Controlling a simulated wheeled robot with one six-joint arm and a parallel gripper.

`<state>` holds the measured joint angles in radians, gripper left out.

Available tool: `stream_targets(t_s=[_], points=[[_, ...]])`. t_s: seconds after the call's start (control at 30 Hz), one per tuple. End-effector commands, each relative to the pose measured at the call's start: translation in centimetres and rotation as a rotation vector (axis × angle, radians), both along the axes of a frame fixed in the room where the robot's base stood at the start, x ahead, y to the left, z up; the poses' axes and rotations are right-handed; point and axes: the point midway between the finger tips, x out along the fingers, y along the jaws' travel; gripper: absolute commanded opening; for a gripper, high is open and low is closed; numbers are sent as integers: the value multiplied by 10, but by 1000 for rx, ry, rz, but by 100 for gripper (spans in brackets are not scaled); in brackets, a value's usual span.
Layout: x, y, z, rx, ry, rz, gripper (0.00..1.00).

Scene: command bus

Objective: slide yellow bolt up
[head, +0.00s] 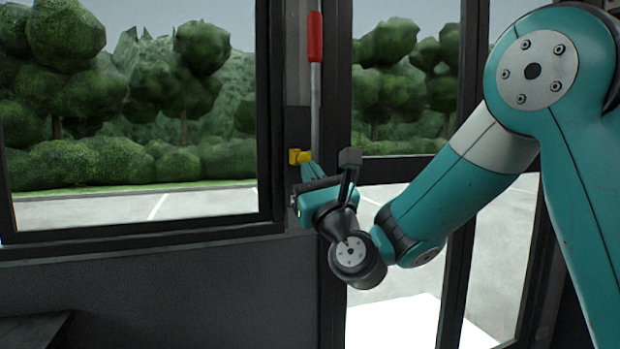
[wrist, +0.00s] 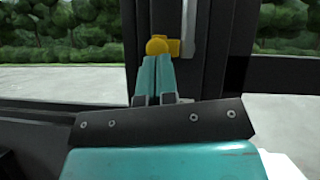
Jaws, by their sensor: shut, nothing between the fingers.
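The yellow bolt (head: 299,156) is mounted on the dark post between the window and the door. It also shows in the wrist view (wrist: 157,46), with a round knob in front and a block to its right. My gripper (head: 310,165) reaches up to it from below. In the wrist view my gripper (wrist: 157,62) has its two teal fingers close together, with their tips at the lower edge of the yellow knob. The fingertips look in contact with the knob or very near it; I cannot tell which.
A grey vertical rod with a red grip (head: 315,37) runs above the bolt. A large window (head: 140,234) lies to the left. A glazed door (head: 398,159) stands to the right, behind my arm. A dark ledge (head: 32,328) is at the lower left.

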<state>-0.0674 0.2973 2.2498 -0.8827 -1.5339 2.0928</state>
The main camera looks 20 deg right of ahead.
Motion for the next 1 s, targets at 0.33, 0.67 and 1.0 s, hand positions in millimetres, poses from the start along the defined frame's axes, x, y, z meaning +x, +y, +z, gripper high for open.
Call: stream_targets(t_s=[0.33,0.67,1.0], points=[[0,0,51,0,-2,-1,0],[0,0,50,1,-3,-1,0],[-3,-1,24,0,-2,2,0]])
